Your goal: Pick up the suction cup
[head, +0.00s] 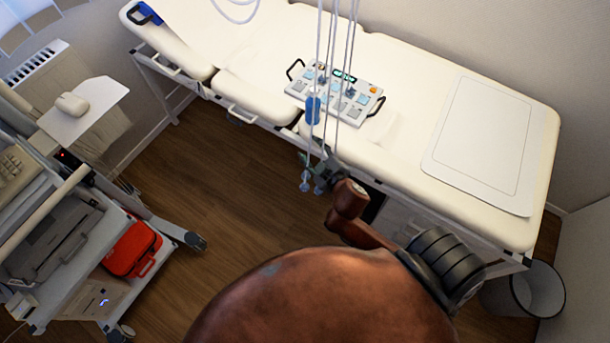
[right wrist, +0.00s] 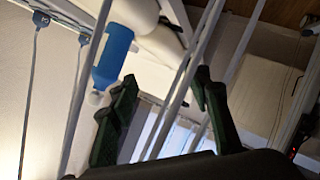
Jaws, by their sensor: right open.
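Several thin cables hang down in front of the couch in the head view. One carries a blue suction cup (head: 313,110) near the couch edge. Paler blue suction cups (head: 305,186) hang lower, close to my right gripper (head: 318,163). In the right wrist view a blue bulb (right wrist: 113,55) shows beside one green finger. My right gripper (right wrist: 165,110) is open there, with pale cables crossing between its fingers; I cannot tell whether they touch. My arm partly hides the area below the gripper. My left gripper is not in view.
A cream couch (head: 400,155) runs along the wall and bears an electrode control box (head: 335,90) and a white mat (head: 487,135). A trolley with a red bag (head: 131,249) stands left. A bin (head: 535,290) stands right. The wooden floor between is clear.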

